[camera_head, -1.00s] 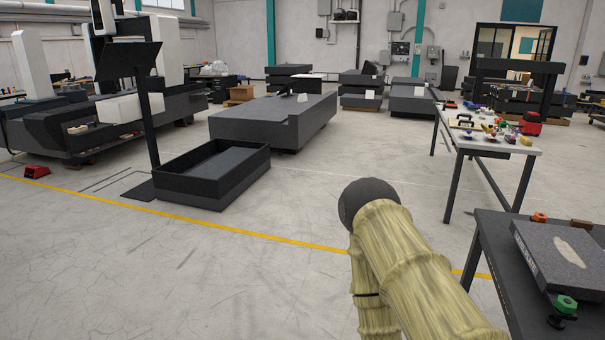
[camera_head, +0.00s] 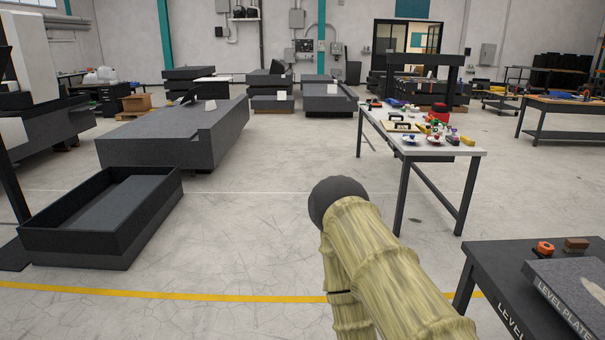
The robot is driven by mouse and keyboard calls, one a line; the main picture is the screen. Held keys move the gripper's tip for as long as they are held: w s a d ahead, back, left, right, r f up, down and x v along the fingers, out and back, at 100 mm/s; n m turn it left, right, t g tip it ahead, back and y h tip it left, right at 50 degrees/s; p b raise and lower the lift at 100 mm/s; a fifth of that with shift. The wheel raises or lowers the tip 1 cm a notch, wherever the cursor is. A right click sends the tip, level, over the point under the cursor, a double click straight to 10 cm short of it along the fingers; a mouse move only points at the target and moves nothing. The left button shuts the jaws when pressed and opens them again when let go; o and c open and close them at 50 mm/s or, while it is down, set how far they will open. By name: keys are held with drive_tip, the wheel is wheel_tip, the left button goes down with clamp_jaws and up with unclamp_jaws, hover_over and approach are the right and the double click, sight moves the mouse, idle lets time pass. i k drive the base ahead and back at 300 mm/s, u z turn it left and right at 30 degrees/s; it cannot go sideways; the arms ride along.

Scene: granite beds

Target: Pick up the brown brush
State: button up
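A small brown block-shaped thing (camera_head: 577,244) lies at the back of the dark table at the lower right; it may be the brown brush, but it is too small to tell. My arm rises at the bottom middle, with a dark rounded part at its upper end. My gripper is not in view, so I cannot see whether it holds anything.
The dark table (camera_head: 480,262) also carries an orange-and-black item (camera_head: 544,249) and a granite level plate (camera_head: 575,290). A light-topped table (camera_head: 425,150) with tools stands beyond. A black open tray (camera_head: 100,235) lies on the left. The middle floor is clear.

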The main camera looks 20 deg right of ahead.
sight(577, 246)
drive_tip(key=z, duration=0.75)
drive_tip(key=i, duration=1)
drive_tip(key=z, duration=1)
